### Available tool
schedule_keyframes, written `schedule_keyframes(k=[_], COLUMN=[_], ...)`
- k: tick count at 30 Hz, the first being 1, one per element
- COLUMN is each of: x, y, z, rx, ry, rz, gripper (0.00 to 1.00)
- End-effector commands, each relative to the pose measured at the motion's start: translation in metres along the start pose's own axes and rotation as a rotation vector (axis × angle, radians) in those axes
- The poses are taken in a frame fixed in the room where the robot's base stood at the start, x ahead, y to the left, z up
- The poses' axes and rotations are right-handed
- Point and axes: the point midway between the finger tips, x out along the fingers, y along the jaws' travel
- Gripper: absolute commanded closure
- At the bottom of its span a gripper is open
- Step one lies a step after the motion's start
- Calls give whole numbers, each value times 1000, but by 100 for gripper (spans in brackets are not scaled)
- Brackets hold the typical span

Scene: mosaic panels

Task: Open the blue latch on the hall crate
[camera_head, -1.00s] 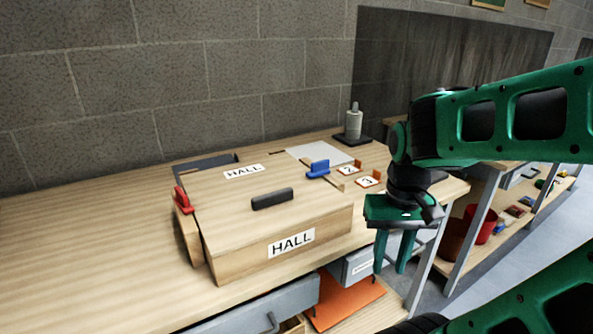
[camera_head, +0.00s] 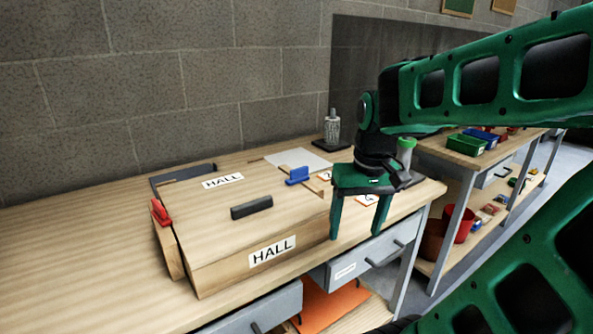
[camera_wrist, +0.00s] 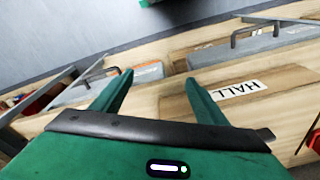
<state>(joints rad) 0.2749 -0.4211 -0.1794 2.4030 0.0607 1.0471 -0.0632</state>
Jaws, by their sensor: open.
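The wooden hall crate (camera_head: 215,265) sits on the workbench, with HALL labels on its lid and front. The blue latch (camera_head: 297,176) stands at the right end of the lid. A red latch (camera_head: 161,212) is on the crate's left end, and a dark handle (camera_head: 251,206) is on the lid. My gripper (camera_head: 357,232) points down, open and empty, right of the crate and apart from the blue latch. In the wrist view its fingers (camera_wrist: 157,84) are spread beside the crate's front.
Small numbered tiles (camera_head: 366,200) lie on the bench behind my gripper. A grey bottle (camera_head: 332,128) stands on a dark base near the wall. Grey drawers (camera_head: 372,258) are under the bench top. A second bench with bins (camera_head: 465,145) is at the right.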

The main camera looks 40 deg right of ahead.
Motion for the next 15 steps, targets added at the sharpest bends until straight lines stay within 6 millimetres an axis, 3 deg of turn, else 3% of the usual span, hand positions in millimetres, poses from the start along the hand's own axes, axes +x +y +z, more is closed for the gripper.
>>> schedule_keyframes(k=[1, 6, 10, 15], x=[-15, -65, -93, -110], y=[-6, -35, -52, -63], z=[-32, -130, -180, -210], rx=[-45, -231, -346, -423], ry=[37, 164, 236, 282], rz=[-9, -43, -59, -69], gripper=[33, 33, 33, 33])
